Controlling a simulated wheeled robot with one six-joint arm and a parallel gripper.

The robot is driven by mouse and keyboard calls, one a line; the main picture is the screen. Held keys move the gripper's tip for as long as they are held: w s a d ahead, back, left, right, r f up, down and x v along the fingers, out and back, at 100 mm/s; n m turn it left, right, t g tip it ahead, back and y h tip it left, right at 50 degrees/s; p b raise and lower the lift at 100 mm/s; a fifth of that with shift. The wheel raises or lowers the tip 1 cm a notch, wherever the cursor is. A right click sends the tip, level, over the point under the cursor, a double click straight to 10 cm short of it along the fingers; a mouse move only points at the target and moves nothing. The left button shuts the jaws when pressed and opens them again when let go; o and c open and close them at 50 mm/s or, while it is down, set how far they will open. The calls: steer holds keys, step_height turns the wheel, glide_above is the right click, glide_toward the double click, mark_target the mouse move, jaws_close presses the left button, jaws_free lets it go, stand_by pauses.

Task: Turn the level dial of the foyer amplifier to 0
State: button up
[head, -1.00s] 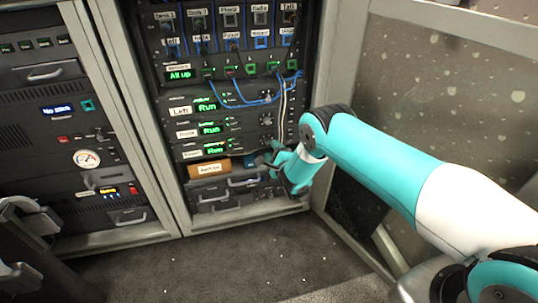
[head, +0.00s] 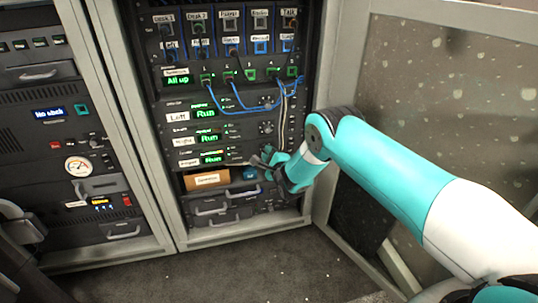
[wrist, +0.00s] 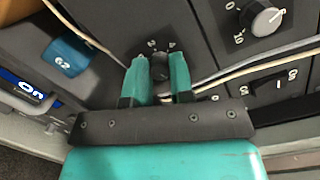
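The rack holds three stacked amplifiers with green "Run" displays. The lowest one (head: 212,159) has a white label too blurred to read for sure. My gripper (head: 268,156) is at its right end in the head view and hides its dial there. In the wrist view my gripper (wrist: 160,70) has its two teal fingers on either side of a small dark knob (wrist: 159,68). Marks show on the panel just above it. I cannot tell if the fingers press on it, nor its setting. A silver dial (wrist: 263,17) with 0 and 10 marks is at upper right.
Pale cables (wrist: 105,42) run across the panel close to both sides of my fingers. A rocker switch (wrist: 270,88) is at right. A blue tag (wrist: 66,54) and an orange box (head: 208,180) are below the amplifiers. Blue cables (head: 240,107) hang above.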

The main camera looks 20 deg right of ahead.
steer(key=shift+n, duration=0.3)
jaws_close()
steer(key=shift+f+m+t+h+b, duration=0.1)
steer(key=shift+m+h+b, duration=0.9)
steer(key=shift+m, duration=4.85)
steer(key=shift+m+t+h+b, duration=0.1)
steer(key=shift+m+h+b, duration=0.85)
steer(key=shift+m, duration=4.85)
steer(key=shift+f+m+t+h+b, duration=0.1)
steer(key=shift+m+h+b, duration=0.85)
steer(key=shift+m, duration=4.9)
steer(key=shift+r+y+b, duration=0.1)
steer(key=shift+y+b, duration=0.4)
